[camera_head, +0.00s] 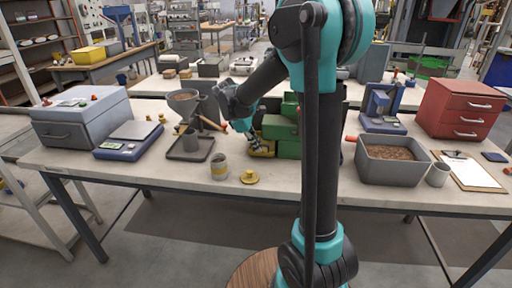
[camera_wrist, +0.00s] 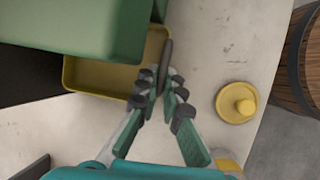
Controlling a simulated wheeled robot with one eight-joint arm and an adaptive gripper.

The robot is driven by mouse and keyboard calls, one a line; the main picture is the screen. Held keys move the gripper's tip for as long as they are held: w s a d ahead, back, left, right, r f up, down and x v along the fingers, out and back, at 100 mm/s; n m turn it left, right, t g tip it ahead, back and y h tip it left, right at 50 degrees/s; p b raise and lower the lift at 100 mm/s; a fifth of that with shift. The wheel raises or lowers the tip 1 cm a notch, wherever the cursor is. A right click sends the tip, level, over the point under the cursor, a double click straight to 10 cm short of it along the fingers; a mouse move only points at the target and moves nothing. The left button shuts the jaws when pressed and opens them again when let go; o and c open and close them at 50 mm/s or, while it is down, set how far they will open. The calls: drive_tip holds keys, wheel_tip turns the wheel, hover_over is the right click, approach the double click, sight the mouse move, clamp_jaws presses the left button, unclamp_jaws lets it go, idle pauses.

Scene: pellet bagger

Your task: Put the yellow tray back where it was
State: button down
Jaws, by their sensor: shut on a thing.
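The yellow tray (camera_wrist: 105,79) lies at the foot of the green machine (camera_wrist: 75,28) in the wrist view, its far part hidden under the green body. In the head view a bit of the tray (camera_head: 262,153) shows below my gripper, in front of the green machine (camera_head: 288,130). My gripper (camera_wrist: 161,84) is shut on the tray's near right end, with a dark bar-like piece between or just beyond the fingertips. In the head view my gripper (camera_head: 254,140) is partly hidden by the tray and machine clutter. I cannot tell whether the tray touches the table.
A yellow knobbed lid (camera_wrist: 237,103) lies on the bench right of my gripper; it also shows in the head view (camera_head: 249,177) beside a grey cup with a yellow band (camera_head: 219,167). A funnel stand (camera_head: 190,145) is to the left. A grey bin of pellets (camera_head: 392,160) is to the right.

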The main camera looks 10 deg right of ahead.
drive_tip(key=shift+a+f, duration=0.15)
drive_tip(key=shift+f, duration=0.2)
drive_tip(key=c, duration=1.7)
unclamp_jaws()
drive_tip(key=shift+f, duration=0.15)
drive_tip(key=v, duration=1.7)
drive_tip(key=shift+w+a, duration=0.15)
drive_tip(key=shift+w, duration=0.05)
